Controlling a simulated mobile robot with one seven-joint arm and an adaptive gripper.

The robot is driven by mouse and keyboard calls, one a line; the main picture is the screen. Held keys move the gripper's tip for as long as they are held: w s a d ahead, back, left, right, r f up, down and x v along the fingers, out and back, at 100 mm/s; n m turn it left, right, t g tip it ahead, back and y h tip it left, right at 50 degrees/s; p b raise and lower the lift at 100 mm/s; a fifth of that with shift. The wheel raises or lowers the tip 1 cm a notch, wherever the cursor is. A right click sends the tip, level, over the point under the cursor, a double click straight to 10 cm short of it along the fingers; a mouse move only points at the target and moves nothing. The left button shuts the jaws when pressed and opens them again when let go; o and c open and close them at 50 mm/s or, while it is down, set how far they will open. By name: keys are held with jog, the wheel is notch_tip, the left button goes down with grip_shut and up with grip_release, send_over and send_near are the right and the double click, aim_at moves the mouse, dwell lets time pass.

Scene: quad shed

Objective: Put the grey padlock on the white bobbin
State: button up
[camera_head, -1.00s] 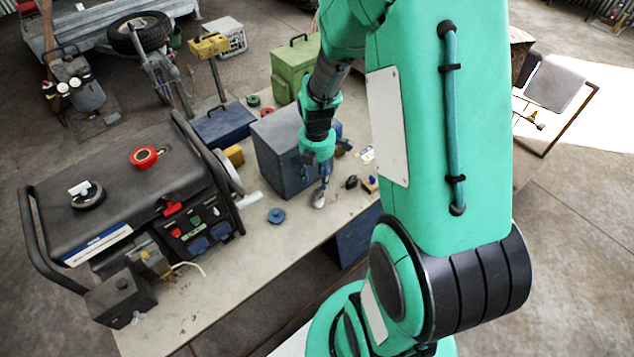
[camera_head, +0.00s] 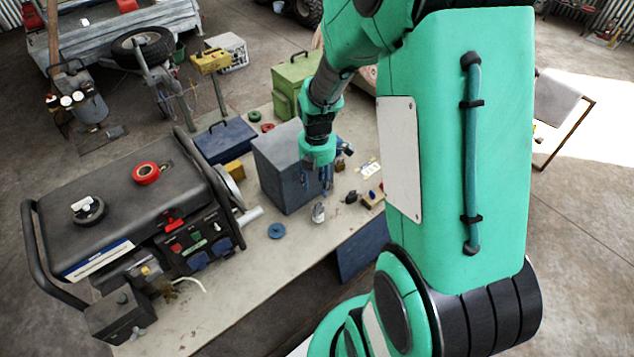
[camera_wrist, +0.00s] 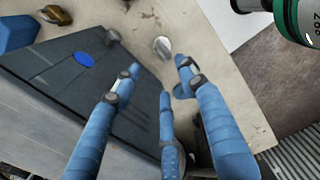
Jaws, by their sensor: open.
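A small grey and whitish item that looks like the grey padlock (camera_head: 318,212) sits on the workbench in front of the dark grey box. It also shows as a shiny pale grey shape in the wrist view (camera_wrist: 162,47). I cannot tell whether a white bobbin lies under it; no separate white bobbin can be made out. My gripper (camera_head: 325,188) is above and just behind it, pointing down, apart from it. In the wrist view, my gripper's blue fingers (camera_wrist: 160,78) are spread, with nothing between them.
The dark grey box (camera_head: 285,165) stands close beside my gripper. A blue disc (camera_head: 277,230) lies to the left on the workbench (camera_head: 245,285). Small dark items (camera_head: 351,197) lie to the right. A generator (camera_head: 130,205) fills the left end.

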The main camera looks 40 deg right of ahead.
jog(key=s+a+r+m+t, duration=0.25)
jog(key=a+r+m, duration=0.45)
jog(key=r, duration=0.5)
jog(key=s+a+r+m+t, duration=0.1)
jog(key=s+a+r+m, duration=0.35)
jog(key=a+r, duration=0.5)
jog(key=s+a+r+m+t, duration=0.2)
jog(key=s+a+r+m, duration=0.2)
jog(key=s+r+m, duration=0.2)
jog(key=shift+s+r, duration=0.9)
jog(key=shift+s, duration=0.05)
jog(key=shift+m, duration=0.25)
